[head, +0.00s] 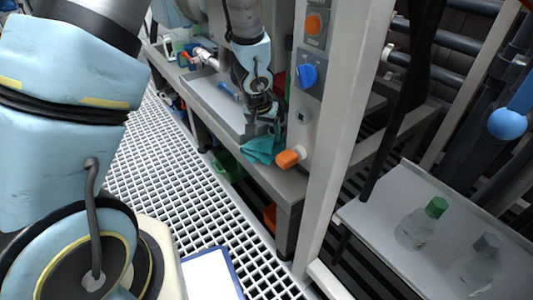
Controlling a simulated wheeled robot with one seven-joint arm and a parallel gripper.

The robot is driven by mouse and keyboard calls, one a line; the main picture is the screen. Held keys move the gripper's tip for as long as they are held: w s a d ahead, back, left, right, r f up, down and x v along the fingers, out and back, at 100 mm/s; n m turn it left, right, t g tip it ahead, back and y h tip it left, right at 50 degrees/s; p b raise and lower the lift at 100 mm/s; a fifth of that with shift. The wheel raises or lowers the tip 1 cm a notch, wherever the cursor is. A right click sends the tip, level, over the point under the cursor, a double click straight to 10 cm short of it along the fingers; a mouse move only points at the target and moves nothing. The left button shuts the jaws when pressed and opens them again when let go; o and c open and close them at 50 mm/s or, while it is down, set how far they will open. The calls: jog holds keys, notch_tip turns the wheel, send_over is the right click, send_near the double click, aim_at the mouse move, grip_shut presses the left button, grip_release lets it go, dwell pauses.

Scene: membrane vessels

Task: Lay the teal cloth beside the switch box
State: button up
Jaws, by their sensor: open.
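The teal cloth (262,150) lies crumpled at the front edge of the grey bench, with a part hanging toward the edge. It is just left of the switch box (306,110), a tall grey panel with orange and blue knobs. My gripper (268,122) points down right above the cloth, close to the panel's left side. Its jaws are open, but the fingers are small and dark, and I cannot tell whether they touch the cloth.
A grey tray (213,100) with a blue item lies left of my gripper on the bench (283,186). An orange knob (290,158) sticks out beside the cloth. A white post (345,125) stands to the right. Clear bottles (415,228) stand on a shelf at lower right.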

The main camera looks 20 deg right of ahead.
jog(key=shift+o, duration=0.9)
jog(key=p+v, duration=0.4)
jog(key=v, duration=0.6)
jog(key=shift+r, duration=0.4)
jog(key=shift+a, duration=0.15)
jog(key=w+a+r+n+y, duration=0.1)
jog(key=w+a+r+n, duration=0.1)
jog(key=a, duration=0.5)
jog(key=w+a+r+n+y, duration=0.1)
jog(key=w+a+r, duration=0.1)
jog(key=a, duration=0.5)
jog(key=s+a+r+n+g, duration=0.1)
jog(key=s+a+r+n, duration=0.1)
jog(key=a, duration=0.6)
jog(key=s+a+r+n, duration=0.2)
jog(key=s+a, duration=0.1)
jog(key=a, duration=0.5)
notch_tip(320, 180, up, 30)
jog(key=p, duration=3)
jog(key=shift+s+y+p, duration=0.15)
jog(key=shift+y+p, duration=0.15)
jog(key=shift+p, duration=0.1)
